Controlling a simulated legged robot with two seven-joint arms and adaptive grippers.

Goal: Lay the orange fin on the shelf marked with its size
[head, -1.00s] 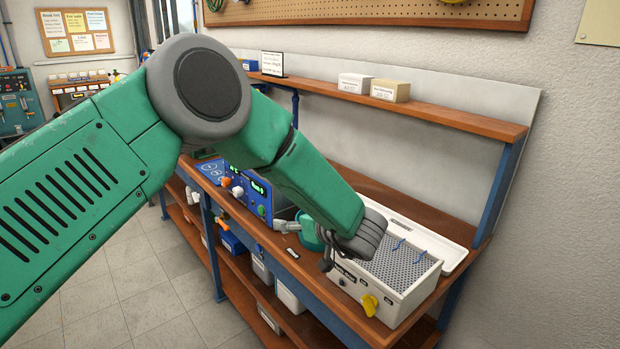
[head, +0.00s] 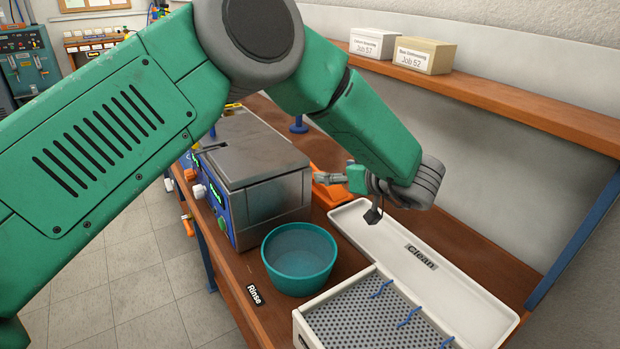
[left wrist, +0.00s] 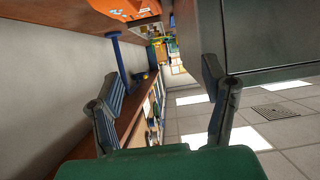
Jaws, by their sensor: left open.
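My left gripper (head: 350,197) is open, with its fingers spread over the back edge of the bench, between a steel tank and a white tray. In the left wrist view the two fingers (left wrist: 160,85) stand apart with nothing between them. An orange thing (head: 327,190) lies on the bench behind the tank, partly hidden by the tank and the gripper. An orange thing also shows at the top of the left wrist view (left wrist: 130,8), cut off by the frame. I cannot tell whether it is the fin. No shelf with a readable size mark shows. My right gripper is not in view.
The steel tank (head: 262,180) with a blue front stands close to the gripper. A teal bowl (head: 299,260) sits before it, by a "Rinse" label (head: 254,294). The white "Clean" tray (head: 465,295) looks empty. A perforated box (head: 370,318) is in front. A wall shelf (head: 500,100) carries two boxes.

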